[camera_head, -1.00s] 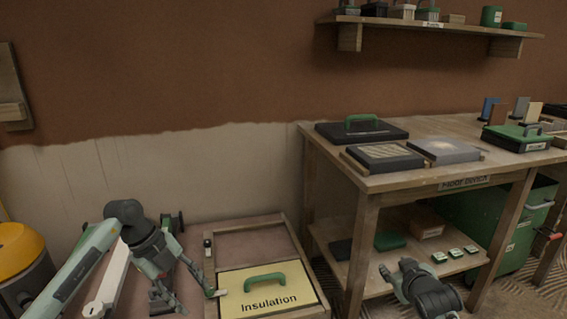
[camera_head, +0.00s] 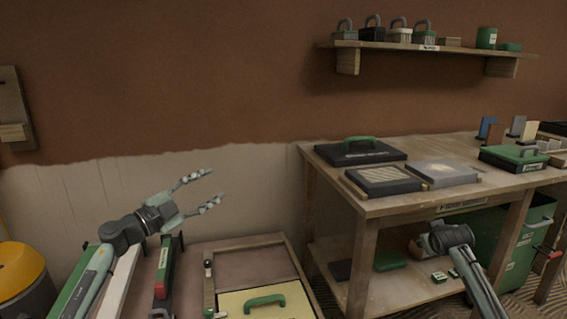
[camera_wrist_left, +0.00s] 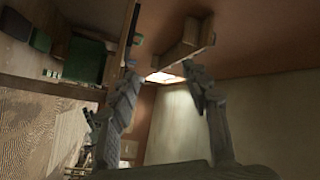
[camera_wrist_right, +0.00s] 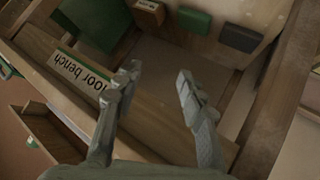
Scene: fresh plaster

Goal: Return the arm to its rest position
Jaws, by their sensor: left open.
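My left gripper (camera_head: 208,188) is open and empty in the head view. It is raised in front of the pale lower wall, pointing right, above and left of the wooden tray (camera_head: 285,252). In the left wrist view its two fingers (camera_wrist_left: 165,82) stand apart with nothing between them. My right arm (camera_head: 468,265) shows at the lower right of the head view, in front of the bench. In the right wrist view the right gripper (camera_wrist_right: 155,75) has its fingers apart and empty, facing the bench's labelled edge.
The wooden bench (camera_head: 400,208) holds black cases and a green-lidded box (camera_head: 512,158). The yellow panel (camera_head: 240,300) with a green handle (camera_head: 264,302) lies in the tray. Space before the wall is clear.

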